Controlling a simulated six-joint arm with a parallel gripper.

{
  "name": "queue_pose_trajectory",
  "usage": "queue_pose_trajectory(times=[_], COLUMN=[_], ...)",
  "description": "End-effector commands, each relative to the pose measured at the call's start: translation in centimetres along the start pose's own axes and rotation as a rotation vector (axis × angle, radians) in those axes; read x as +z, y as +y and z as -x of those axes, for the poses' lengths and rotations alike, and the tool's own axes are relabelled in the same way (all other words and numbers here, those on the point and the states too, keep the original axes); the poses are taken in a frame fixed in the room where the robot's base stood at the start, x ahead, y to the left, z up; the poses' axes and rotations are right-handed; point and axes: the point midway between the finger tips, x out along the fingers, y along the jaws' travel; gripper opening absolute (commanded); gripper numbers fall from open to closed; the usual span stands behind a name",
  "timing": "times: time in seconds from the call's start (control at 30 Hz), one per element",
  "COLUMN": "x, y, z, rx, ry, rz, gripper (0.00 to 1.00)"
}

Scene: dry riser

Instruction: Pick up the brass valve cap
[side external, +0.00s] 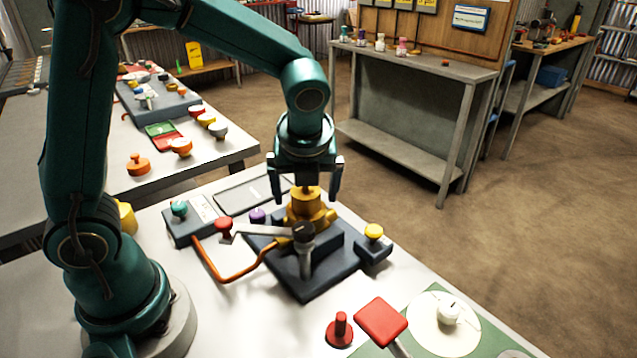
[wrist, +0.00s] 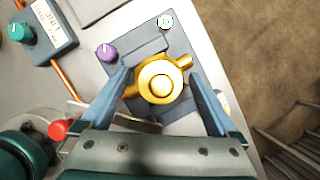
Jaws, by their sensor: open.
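The brass valve cap (side external: 309,207) is a golden stepped piece on a dark grey base plate (side external: 318,275). In the wrist view the brass valve cap (wrist: 160,84) is seen from above, with a round raised centre and short side stubs. My gripper (side external: 307,198) points down over the cap, its two fingers apart, one on each side. In the wrist view my gripper (wrist: 160,78) has its blue-grey fingers on the left and right of the cap, with no clear contact. Whether the fingertips reach the cap's height is hard to tell.
A grey lever with a black knob (side external: 303,232) stands in front of the cap. A red knob (side external: 223,226), purple knob (side external: 258,215), yellow knob (side external: 374,232) and orange pipe (side external: 215,268) are close by. A red paddle (side external: 381,321) lies nearer the front.

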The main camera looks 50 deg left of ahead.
Motion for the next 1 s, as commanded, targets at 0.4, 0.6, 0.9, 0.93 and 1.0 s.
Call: queue_pose_trajectory(times=[0.4, 0.6, 0.9, 0.93, 1.0], x=[0.0, 0.0, 0.3, 0.4, 0.7], y=[0.0, 0.0, -0.1, -0.1, -0.1], z=[-0.1, -0.1, 0.6, 0.8, 1.5], rx=[-0.001, -0.001, -0.003, -0.003, -0.005], ry=[0.000, 0.000, -0.002, -0.002, -0.002], rz=[0.001, 0.001, 0.002, 0.003, 0.004], gripper=[0.34, 0.00, 0.00, 0.00, 0.00])
